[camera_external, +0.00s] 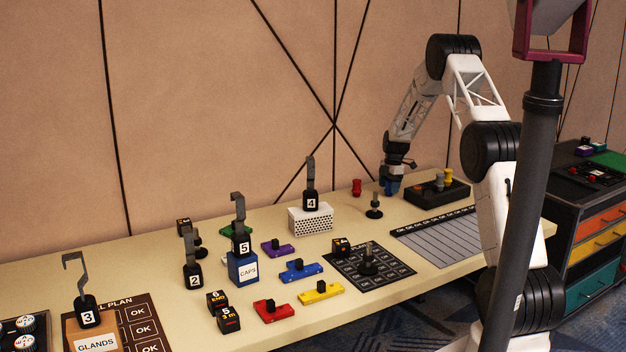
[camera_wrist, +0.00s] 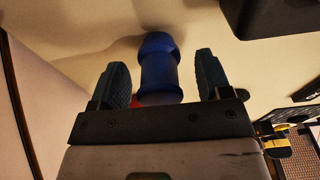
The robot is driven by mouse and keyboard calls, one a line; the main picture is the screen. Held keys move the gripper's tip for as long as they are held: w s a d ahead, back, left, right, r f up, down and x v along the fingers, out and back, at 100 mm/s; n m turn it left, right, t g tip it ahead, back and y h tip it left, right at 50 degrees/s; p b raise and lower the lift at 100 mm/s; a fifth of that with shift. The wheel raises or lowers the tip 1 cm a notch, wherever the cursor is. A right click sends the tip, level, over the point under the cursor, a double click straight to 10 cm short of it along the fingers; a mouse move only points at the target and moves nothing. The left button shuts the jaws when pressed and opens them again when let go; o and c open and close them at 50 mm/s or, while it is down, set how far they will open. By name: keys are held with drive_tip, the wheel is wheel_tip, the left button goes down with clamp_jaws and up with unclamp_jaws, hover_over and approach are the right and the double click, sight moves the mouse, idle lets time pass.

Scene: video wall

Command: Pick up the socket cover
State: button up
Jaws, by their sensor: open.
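A blue spool-shaped piece (camera_wrist: 158,70), likely the socket cover, stands on the table between my gripper's fingers in the wrist view. My gripper (camera_external: 391,184) is low over the back of the table in the external view, with blue showing at its tip. In the wrist view the two dark fingers are open, one on each side of the blue piece, with a gap visible on both sides. A similar red spool (camera_external: 356,187) stands to the left; a bit of red shows behind the blue piece.
A dark block with yellow and grey knobs (camera_external: 437,189) stands close on the right. A small black stand (camera_external: 374,207) is just in front. A white perforated box (camera_external: 311,218) with a hooked tag 4 is left. The wall runs behind the table.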

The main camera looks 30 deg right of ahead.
sight(389, 181)
drive_tip(key=c, duration=1)
drive_tip(key=shift+o, duration=0.2)
drive_tip(key=shift+r, duration=0.15)
drive_tip(key=shift+r, duration=1.5)
drive_tip(key=shift+s+a+r, duration=0.1)
drive_tip(key=shift+s+r, duration=0.1)
drive_tip(key=shift+s, duration=0.05)
drive_tip(key=s+a, duration=0.1)
drive_tip(key=s, duration=0.3)
drive_tip(key=s+a+r, duration=0.1)
drive_tip(key=s+a, duration=0.1)
drive_tip(key=s, duration=0.3)
drive_tip(key=s+a, duration=0.2)
drive_tip(key=s, duration=0.3)
drive_tip(key=shift+s+a+r, duration=0.15)
drive_tip(key=shift+s+r, duration=0.05)
drive_tip(key=shift+s, duration=0.05)
